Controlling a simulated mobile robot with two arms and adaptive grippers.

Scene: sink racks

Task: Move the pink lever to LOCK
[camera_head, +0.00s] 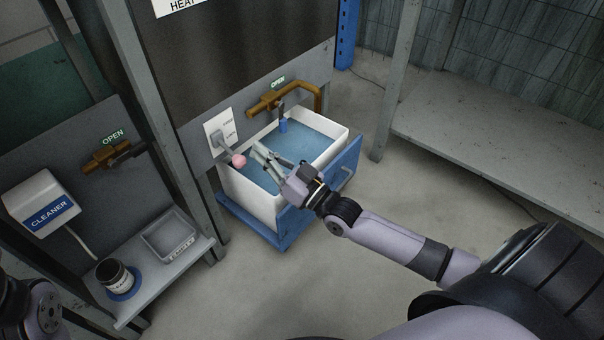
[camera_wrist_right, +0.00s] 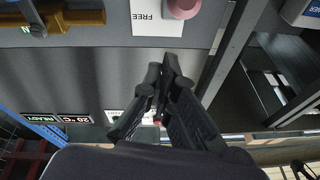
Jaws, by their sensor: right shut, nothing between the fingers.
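The pink lever's round knob (camera_head: 239,160) sticks out in front of a white label plate (camera_head: 219,131) on the grey wall, below and right of the plate's middle in the head view. Small words on the plate are hard to read there. In the right wrist view the pink knob (camera_wrist_right: 184,8) is at the top edge, beside the plate (camera_wrist_right: 157,17) with FREE upside down; LOCK is not visible there. My right gripper (camera_head: 257,149) is shut and empty, its tips close to the right of the knob, with a gap in the wrist view (camera_wrist_right: 163,62). My left gripper is out of view.
A white-walled basin (camera_head: 248,198) with blue inside and a blue front lies under my right gripper. A brass tap (camera_head: 284,98) marked OPEN is right of the plate. A cleaner dispenser (camera_head: 42,205), grey tray (camera_head: 169,238) and dark cup (camera_head: 116,276) are left, beyond a post.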

